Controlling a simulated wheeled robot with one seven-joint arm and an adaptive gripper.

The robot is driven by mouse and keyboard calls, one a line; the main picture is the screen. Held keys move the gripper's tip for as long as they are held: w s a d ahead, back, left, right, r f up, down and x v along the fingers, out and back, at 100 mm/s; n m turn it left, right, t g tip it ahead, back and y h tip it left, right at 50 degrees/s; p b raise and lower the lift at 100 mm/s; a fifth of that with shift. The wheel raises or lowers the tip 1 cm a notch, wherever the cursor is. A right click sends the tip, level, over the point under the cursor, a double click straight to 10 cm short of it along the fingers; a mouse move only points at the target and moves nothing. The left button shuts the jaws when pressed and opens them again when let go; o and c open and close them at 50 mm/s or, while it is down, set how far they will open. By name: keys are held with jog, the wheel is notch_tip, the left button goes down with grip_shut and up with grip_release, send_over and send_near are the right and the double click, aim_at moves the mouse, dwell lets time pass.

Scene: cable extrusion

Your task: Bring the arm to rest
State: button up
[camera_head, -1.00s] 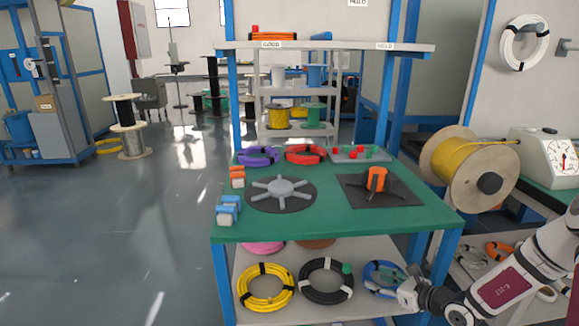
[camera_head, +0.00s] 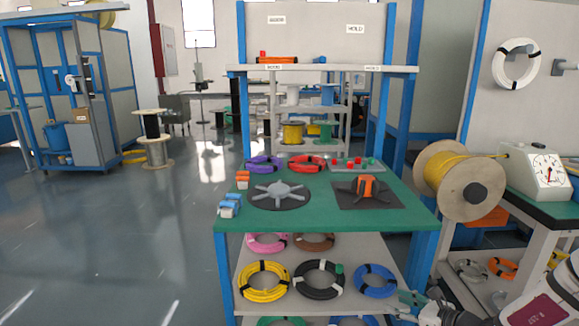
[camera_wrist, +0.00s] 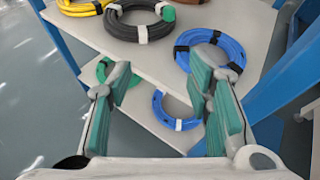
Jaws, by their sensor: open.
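My gripper (camera_wrist: 162,100) is open and empty in the wrist view, its teal pads apart. It points toward the shelves under the green-topped bench. In the head view my gripper (camera_head: 405,304) shows at the lower right, beside the bench's front right leg. A blue cable coil (camera_head: 375,281) lies on the upper lower shelf, and it also shows in the wrist view (camera_wrist: 226,45). A black coil (camera_head: 319,279) with white bands and a yellow coil (camera_head: 263,281) lie to its left. Another blue coil (camera_wrist: 172,115) and a green coil (camera_wrist: 108,70) lie on the shelf below, partly hidden.
The green bench top (camera_head: 325,212) holds a grey spoked spider (camera_head: 277,191) and an orange piece on a dark plate (camera_head: 335,203). Open floor (camera_head: 110,240) lies left.

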jog(key=s+a+r+n+g+y, duration=0.35)
jog(key=a+r+n, duration=0.6)
jog(key=r, duration=0.45)
jog(key=s+a+r+n+g+h, duration=0.1)
jog(key=s+a+r+n+g, duration=0.5)
jog(key=s+a+r+n, duration=0.55)
jog(key=s+d+r+n+g+h, duration=0.1)
jog(key=s+r+n+h, duration=0.1)
jog(key=s, duration=0.6)
jog(key=s+d+r+n+g+h, duration=0.1)
jog(key=s+g+h, duration=0.1)
jog(key=s, duration=0.6)
jog(key=s+d+r+n+t+h, duration=0.2)
jog(key=s+d+n+h, duration=0.5)
jog(key=s, duration=0.6)
notch_tip(320, 180, up, 29)
jog(key=d+m+t+y+p, duration=0.1)
jog(key=m+t+p, duration=0.1)
jog(key=p, duration=2.6)
jog(key=shift+d+r+t, duration=0.15)
jog(key=shift+r+t, duration=0.05)
jog(key=shift+t, duration=0.45)
jog(key=shift+w, duration=0.1)
